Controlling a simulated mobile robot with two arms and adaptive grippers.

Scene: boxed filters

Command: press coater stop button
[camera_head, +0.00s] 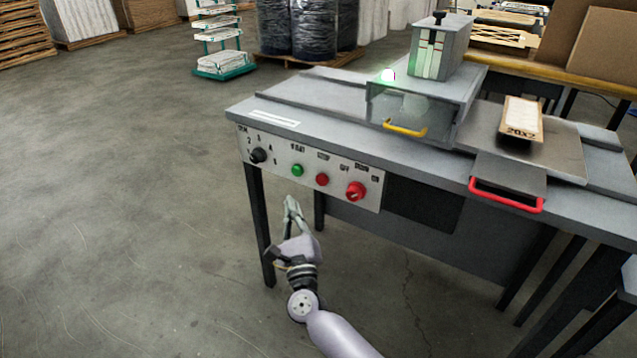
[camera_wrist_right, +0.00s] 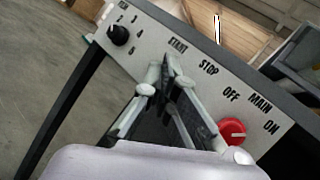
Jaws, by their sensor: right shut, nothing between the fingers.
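The coater's control panel (camera_head: 270,168) faces me on the front of the grey machine table. The red stop button (camera_head: 322,179) sits between the green start button (camera_head: 298,170) and the red main switch (camera_head: 356,191). My right gripper (camera_head: 291,203) is shut and empty, pointing up, with its tips below the green button in the picture. In the right wrist view, the shut fingers (camera_wrist_right: 160,72) cover the button area under the START and STOP labels, so neither button shows there. The main switch (camera_wrist_right: 232,132) shows right of the fingers. Any contact cannot be told. My left gripper is out of view.
A black selector knob (camera_head: 258,155) is at the panel's left end. Above are a yellow handle (camera_head: 405,128), a red handle (camera_head: 506,197) and a boxed filter marked 20X2 (camera_head: 522,118). Table legs stand behind my right arm.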

